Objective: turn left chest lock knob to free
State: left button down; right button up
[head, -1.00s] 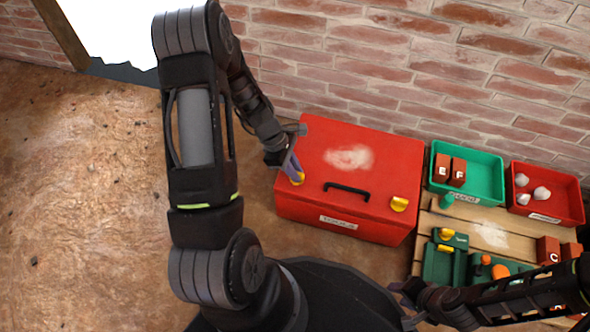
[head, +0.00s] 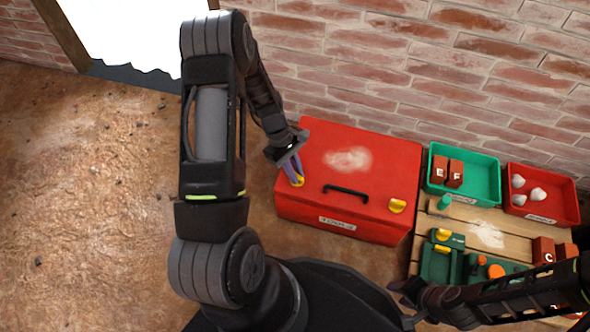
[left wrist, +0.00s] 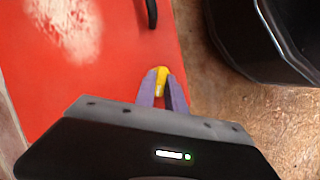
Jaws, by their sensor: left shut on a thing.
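The red chest (head: 370,190) stands on the ground by the brick wall, its lid shut, with a black handle (head: 346,190) on top. The left lock knob (head: 299,180) is yellow and sits at the lid's front left corner. My left gripper (head: 293,172) is shut on it. The left wrist view shows the knob (left wrist: 161,78) between the two purple fingers (left wrist: 162,92). The right lock knob (head: 397,206) is yellow and sits free at the front right. My right gripper (head: 402,294) is at the bottom, away from the chest; its jaw opening is unclear.
A wooden table (head: 427,222) stands right of the chest. It bears green fixtures and lettered brown blocks. A green tray (head: 486,172) with blocks and a red tray (head: 562,208) with white pieces lie behind. Bare ground lies open at left.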

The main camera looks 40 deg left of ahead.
pick_arm(q)
jog(key=m+g, duration=0.1)
jog(key=m, duration=0.1)
jog(key=shift+w+m+p, duration=0.1)
jog(key=shift+m+p, duration=0.2)
jog(key=shift+m, duration=0.1)
jog(key=m+g+y, duration=0.1)
jog(key=m, duration=0.2)
jog(key=shift+m, duration=0.3)
jog(key=m+g+y, duration=0.1)
jog(key=m, duration=0.2)
jog(key=m+y+p, duration=0.1)
jog(key=m, duration=0.2)
jog(key=shift+w+d+m+g, duration=0.15)
jog(key=shift+m+g, duration=0.15)
jog(key=shift+g, duration=0.1)
jog(key=c, duration=1.4)
grip_release()
jog(key=d+p+v, duration=0.1)
jog(key=p+v, duration=0.1)
jog(key=v, duration=0.5)
jog(key=shift+a+r, duration=0.35)
jog(key=shift+a, duration=0.2)
